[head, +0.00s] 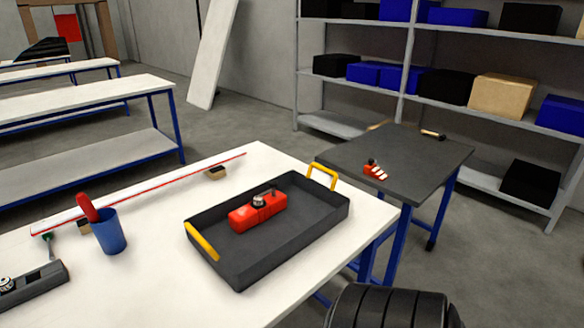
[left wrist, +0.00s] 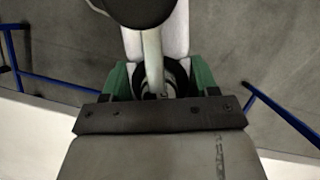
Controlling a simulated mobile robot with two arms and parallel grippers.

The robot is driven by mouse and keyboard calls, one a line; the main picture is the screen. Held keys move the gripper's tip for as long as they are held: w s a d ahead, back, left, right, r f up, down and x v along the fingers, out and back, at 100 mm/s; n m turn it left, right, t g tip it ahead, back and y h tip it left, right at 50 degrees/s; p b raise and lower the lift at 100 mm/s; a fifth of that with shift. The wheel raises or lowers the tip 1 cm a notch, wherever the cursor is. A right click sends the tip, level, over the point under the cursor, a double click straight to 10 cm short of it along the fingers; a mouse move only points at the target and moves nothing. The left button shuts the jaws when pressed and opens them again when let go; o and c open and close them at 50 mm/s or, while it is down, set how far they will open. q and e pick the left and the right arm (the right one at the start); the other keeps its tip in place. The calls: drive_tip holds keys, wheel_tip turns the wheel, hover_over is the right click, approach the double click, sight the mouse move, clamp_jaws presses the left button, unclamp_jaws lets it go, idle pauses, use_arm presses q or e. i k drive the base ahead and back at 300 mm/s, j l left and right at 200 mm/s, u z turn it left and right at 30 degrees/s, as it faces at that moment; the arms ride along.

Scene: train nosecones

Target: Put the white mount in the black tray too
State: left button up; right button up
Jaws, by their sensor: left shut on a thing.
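The black tray (head: 325,222) with yellow handles lies on the white table. A red device (head: 258,212) with a round grey and black top sits inside it, and bare floor shows around the device. In the left wrist view, my left gripper (left wrist: 160,80) has green fingers shut on a white piece (left wrist: 154,58), which looks like the white mount. A dark round part overlaps it at the top, and its lower end is hidden between the fingers. My left gripper does not show in the head view. My right gripper is in neither view.
A blue cup (head: 111,233) with a red-handled tool stands left of the tray. A long red-edged strip (head: 150,192) lies along the table's back. A dark side table (head: 425,158) holds a red-and-white item (head: 375,171). Shelves with boxes stand behind.

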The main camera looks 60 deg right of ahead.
sight(283, 236)
drive_tip(key=k+l, duration=0.1)
drive_tip(key=l, duration=0.4)
drive_tip(key=k+l, duration=0.1)
drive_tip(key=l, duration=0.35)
drive_tip(key=k+l, duration=0.1)
drive_tip(key=l, duration=0.4)
drive_tip(key=k+l, duration=0.1)
drive_tip(key=l, duration=0.35)
drive_tip(key=k+l, duration=0.15)
drive_tip(key=l, duration=1.95)
drive_tip(key=i, duration=0.15)
